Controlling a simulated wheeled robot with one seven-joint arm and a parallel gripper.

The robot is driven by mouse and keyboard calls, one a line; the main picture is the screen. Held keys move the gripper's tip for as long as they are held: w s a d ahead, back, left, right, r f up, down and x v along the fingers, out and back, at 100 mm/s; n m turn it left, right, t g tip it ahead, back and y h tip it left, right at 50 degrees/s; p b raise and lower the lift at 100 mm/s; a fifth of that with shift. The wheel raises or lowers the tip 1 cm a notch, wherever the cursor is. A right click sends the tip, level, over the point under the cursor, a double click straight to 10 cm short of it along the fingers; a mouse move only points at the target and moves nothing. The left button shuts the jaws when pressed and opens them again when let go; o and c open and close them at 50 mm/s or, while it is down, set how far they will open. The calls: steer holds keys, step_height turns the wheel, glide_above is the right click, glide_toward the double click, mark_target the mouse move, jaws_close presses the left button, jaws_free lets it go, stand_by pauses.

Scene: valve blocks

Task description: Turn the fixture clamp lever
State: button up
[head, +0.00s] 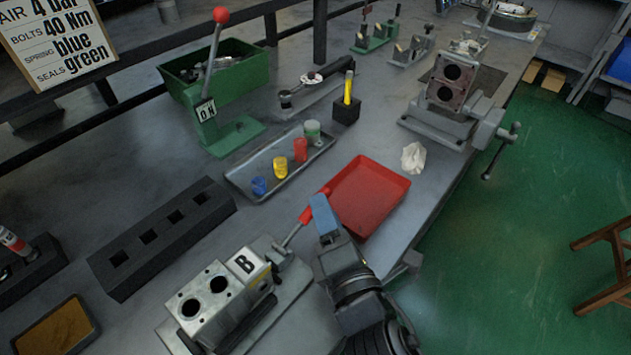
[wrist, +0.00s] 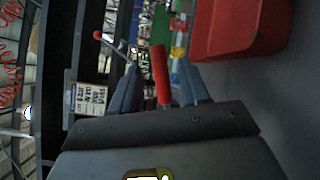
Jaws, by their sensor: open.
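The fixture clamp lever has a red handle (head: 307,212) on a thin metal rod. It slants up from the clamp fixture beside the metal valve block marked B (head: 218,296) in the head view. My gripper (head: 322,212) is open, its blue fingers close beside the red handle on its right. In the wrist view the red handle (wrist: 161,75) appears between the two blue fingers of my gripper (wrist: 158,88), with gaps on both sides. I cannot tell whether either finger touches it.
A red tray (head: 368,196) lies just beyond my gripper. A grey tray with coloured cups (head: 280,165) is behind the lever. A green press with a red-knobbed lever (head: 213,65) stands at the back left. A black block with square holes (head: 160,240) lies left.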

steer(key=x, duration=0.5)
steer(key=shift+w+a, duration=0.1)
steer(key=shift+w, duration=0.25)
jaws_close()
stand_by(0.3)
